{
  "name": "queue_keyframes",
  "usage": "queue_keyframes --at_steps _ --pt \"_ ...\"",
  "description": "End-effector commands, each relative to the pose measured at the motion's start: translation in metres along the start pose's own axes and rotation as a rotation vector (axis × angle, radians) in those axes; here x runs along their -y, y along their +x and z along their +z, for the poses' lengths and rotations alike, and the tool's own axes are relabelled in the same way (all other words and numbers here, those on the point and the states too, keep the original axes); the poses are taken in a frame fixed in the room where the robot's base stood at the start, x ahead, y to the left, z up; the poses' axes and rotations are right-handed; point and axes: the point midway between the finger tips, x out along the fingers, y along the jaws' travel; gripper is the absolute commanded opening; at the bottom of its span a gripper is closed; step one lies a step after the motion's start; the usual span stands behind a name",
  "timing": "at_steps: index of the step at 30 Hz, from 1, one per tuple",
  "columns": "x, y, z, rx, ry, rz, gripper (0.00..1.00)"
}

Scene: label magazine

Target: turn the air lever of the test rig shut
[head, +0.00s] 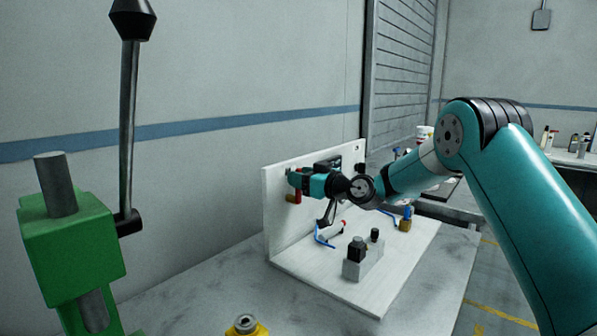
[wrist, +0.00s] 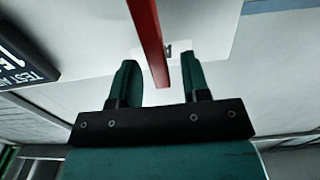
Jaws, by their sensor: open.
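The test rig is a white upright panel (head: 281,217) on a white base on the table. The red air lever (head: 298,196) shows at the panel, partly hidden by my gripper in the head view. In the wrist view the red lever (wrist: 149,38) is a long bar that runs from the top edge down between the two fingers. My gripper (wrist: 158,64) is open, with one teal finger on each side of the lever and a gap to both. In the head view my gripper (head: 293,180) is close to the panel at the lever.
A dark sign with white lettering (wrist: 24,55) is at the left of the wrist view. A grey block with black knobs (head: 357,262) stands on the rig base, with a brass padlock-like part (head: 405,222) behind. A green press (head: 75,245) stands at the left.

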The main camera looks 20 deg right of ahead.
Motion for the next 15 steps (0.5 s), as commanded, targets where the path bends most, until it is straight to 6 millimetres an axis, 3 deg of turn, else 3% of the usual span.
queue_keyframes --at_steps 12,13,15 --pt "0.0001 0.0109 0.0004 0.0 0.001 0.0 0.43" --pt "0.0001 0.0108 0.0004 0.0 0.001 0.0 0.4" --pt "0.0001 0.0108 0.0003 0.0 0.001 0.0 0.24"
